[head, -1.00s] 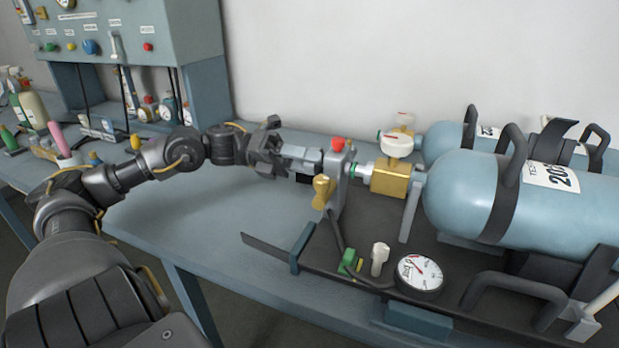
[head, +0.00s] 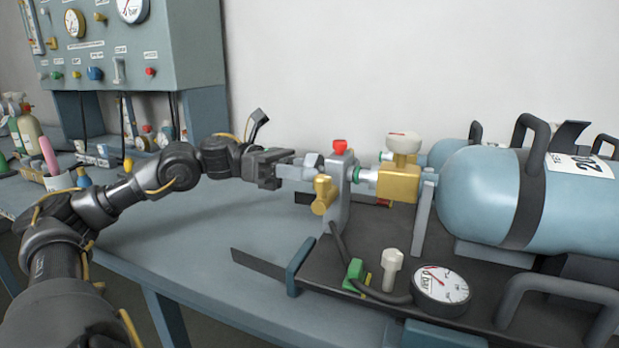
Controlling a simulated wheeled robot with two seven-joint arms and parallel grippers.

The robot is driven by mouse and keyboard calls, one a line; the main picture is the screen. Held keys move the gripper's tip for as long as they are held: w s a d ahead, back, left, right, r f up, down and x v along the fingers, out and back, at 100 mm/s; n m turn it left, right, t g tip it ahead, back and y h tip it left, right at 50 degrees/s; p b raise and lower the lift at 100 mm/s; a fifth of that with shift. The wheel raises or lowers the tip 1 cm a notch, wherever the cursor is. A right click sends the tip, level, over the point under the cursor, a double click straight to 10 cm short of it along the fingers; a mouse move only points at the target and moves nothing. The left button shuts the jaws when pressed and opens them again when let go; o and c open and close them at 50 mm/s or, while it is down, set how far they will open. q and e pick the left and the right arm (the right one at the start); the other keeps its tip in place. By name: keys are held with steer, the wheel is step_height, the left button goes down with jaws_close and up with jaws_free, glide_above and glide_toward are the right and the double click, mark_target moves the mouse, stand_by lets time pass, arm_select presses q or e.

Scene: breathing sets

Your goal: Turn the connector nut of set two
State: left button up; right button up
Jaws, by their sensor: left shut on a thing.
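My left gripper (head: 297,168) reaches in from the left, level with the regulator of the near breathing set. Its jaws are shut on the grey connector nut (head: 314,165), at the left side of the grey upright bracket (head: 337,195); the fingers partly hide the nut. The bracket carries a red knob (head: 339,146) on top and a brass knob (head: 323,194) in front. To its right are a brass valve block (head: 399,183) and the near pale blue cylinder (head: 483,196). No set number is clearly readable. My right gripper is not in view.
A dark backplate (head: 385,240) carries the set, with a round gauge (head: 441,286), a white knob (head: 392,268) and a green fitting (head: 355,272) in front. A gauge panel (head: 130,50) is at the back left. Bare bench (head: 215,235) lies below my arm.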

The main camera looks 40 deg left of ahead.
arm_select(q)
steer(key=shift+m, duration=0.9)
steer(key=m, duration=0.2)
steer(key=shift+m, duration=0.4)
steer(key=m, duration=0.2)
steer(key=shift+w+m, duration=0.1)
steer(key=shift+m, duration=1.4)
steer(key=shift+m+b, duration=0.35)
steer(key=shift+m, duration=0.95)
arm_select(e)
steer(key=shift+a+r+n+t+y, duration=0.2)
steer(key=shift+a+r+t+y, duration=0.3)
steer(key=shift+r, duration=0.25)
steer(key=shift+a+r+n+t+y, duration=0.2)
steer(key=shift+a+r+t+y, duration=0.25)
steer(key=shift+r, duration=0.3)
